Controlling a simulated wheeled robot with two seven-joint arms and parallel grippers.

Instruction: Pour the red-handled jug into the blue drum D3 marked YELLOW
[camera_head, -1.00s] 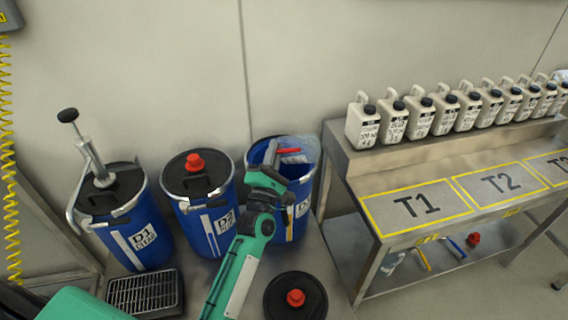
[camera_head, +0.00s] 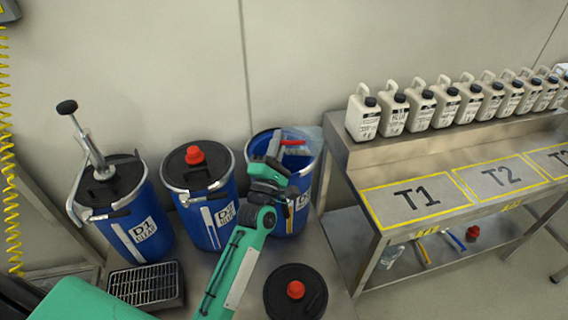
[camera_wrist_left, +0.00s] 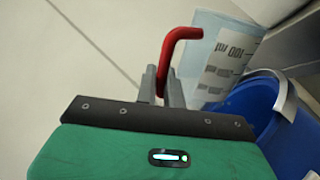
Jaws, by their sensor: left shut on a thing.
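My left gripper (camera_head: 276,148) is shut on the red handle (camera_head: 294,142) of the clear jug (camera_head: 311,138). In the left wrist view the fingers (camera_wrist_left: 163,82) close on the red handle (camera_wrist_left: 172,58), and the jug's pale blue, marked wall (camera_wrist_left: 222,62) shows beyond it. The blue drum D3 (camera_head: 298,219) stands open at the right end of the drum row, its label partly hidden by my arm. The jug appears over the right part of its mouth. The drum's rim and blue inside (camera_wrist_left: 292,132) show at the wrist view's right. Pouring liquid cannot be made out.
Lidded blue drums D1 (camera_head: 137,232) and D2 (camera_head: 211,213) stand to the left; D1 carries a hand pump (camera_head: 85,140). A black lid with a red cap (camera_head: 296,290) lies in front of D3. A steel bench (camera_head: 352,165) with several white canisters (camera_head: 416,107) stands close on the right.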

